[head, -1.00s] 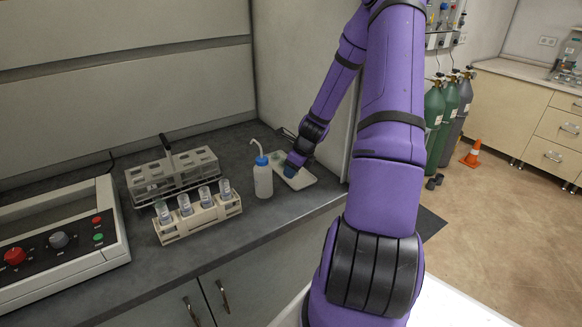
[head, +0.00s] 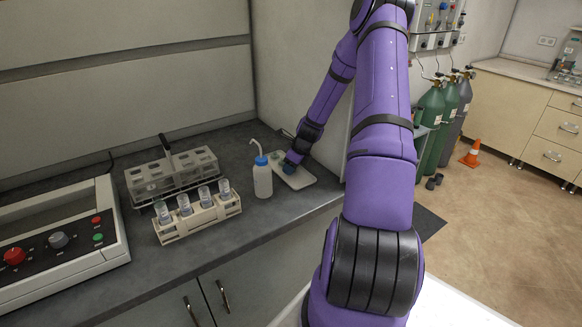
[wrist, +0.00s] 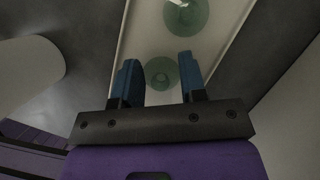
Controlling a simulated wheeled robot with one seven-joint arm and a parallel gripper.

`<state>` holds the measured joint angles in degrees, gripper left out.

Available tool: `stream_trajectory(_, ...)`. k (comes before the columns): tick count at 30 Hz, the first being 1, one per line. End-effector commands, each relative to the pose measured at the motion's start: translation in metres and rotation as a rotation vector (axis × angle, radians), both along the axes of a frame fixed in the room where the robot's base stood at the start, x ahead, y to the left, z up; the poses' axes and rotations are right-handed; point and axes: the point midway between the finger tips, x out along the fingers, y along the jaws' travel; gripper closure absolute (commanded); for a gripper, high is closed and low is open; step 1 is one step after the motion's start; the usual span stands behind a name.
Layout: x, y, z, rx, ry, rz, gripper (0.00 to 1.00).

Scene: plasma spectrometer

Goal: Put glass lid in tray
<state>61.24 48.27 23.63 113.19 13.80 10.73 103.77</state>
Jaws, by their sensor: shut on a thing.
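The white rectangular tray (head: 305,182) lies on the dark counter, beside the wash bottle; its pale floor also shows in the wrist view (wrist: 146,30). My gripper (head: 289,168) is low over the tray. In the wrist view my blue fingers (wrist: 159,64) stand on either side of a round greenish glass lid (wrist: 160,74) and are shut on it. The lid appears over the tray floor; whether it touches it I cannot tell. A second round greenish glass piece (wrist: 187,16) lies in the tray ahead of my fingers. My gripper hides the held lid in the head view.
A white wash bottle with a blue cap (head: 263,180) stands close left of the tray. A vial rack (head: 200,219) and a grey tube rack (head: 172,175) stand further left. A panel wall (head: 335,110) rises close to the tray's right. The counter's front edge is near.

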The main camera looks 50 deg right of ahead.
Motion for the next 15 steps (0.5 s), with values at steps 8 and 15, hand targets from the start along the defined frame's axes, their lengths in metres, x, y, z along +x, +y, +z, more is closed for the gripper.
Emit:
stream_trajectory(8, 0.000, 0.000, -0.005, 0.001, 0.000, 0.000, 0.83)
stream_trajectory(15, -0.001, 0.001, -0.013, 0.003, 0.003, 0.001, 0.83)
